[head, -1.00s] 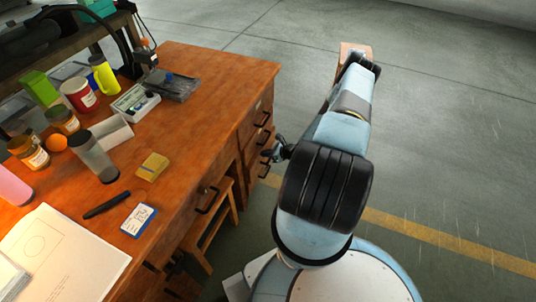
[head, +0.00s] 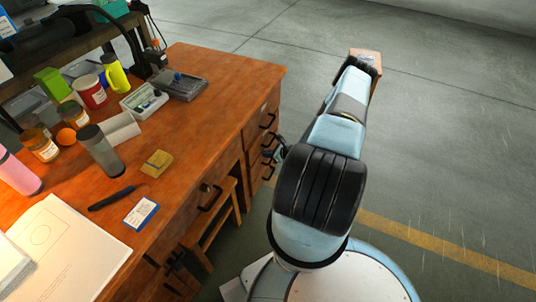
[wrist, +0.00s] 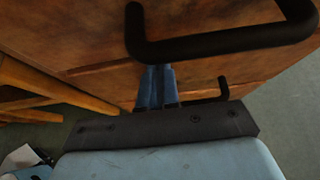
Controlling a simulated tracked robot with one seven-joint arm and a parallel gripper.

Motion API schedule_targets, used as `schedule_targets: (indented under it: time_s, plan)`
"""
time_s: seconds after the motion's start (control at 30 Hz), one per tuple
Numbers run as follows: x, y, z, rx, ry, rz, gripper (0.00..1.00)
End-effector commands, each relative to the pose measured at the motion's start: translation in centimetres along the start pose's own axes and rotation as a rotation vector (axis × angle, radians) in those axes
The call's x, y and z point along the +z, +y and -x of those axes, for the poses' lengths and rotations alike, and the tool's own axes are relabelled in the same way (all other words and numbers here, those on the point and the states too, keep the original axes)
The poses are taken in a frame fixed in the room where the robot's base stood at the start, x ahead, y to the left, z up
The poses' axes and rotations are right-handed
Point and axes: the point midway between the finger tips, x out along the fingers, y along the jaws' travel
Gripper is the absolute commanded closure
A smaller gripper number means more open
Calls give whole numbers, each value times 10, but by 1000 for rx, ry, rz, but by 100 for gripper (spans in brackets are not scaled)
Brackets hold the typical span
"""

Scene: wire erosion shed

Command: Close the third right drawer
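The right drawer stack (head: 262,126) of the wooden desk stands left of my arm, with black handles one above another. The third drawer (head: 256,177) is low in the stack and partly hidden; I cannot tell how far out it is. My gripper (head: 279,152) is beside the drawer fronts, mostly hidden behind my arm in the head view. In the wrist view, my gripper's blue fingers (wrist: 157,88) lie close together, nothing visible between them, pointing at a wooden front. A large black handle (wrist: 220,42) crosses above them and a smaller handle (wrist: 222,89) shows beyond.
The desk top (head: 215,100) holds jars, a flask (head: 99,150), papers and small boxes. A wooden stool (head: 212,222) stands under the desk, left of the drawers. A wooden object (head: 372,60) shows behind my arm. The floor to the right is clear.

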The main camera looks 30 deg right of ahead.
Motion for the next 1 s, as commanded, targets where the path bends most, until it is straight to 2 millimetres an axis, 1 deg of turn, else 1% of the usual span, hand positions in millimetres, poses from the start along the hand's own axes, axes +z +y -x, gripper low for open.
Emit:
schedule_targets:
  time_s: [0.03, 0.13, 0.37, 0.7, 0.9, 1.0]
  plan:
    - [9, 3, -10, 7, -15, 2, 100]
    - [6, 2, -5, 6, -14, 2, 100]
    - [-9, -1, 19, 8, -6, 5, 100]
    - [-12, -4, 87, 6, -2, 6, 100]
    - [-13, -4, 113, 6, -3, 5, 100]
    - [-13, -4, 120, 7, -2, 6, 100]
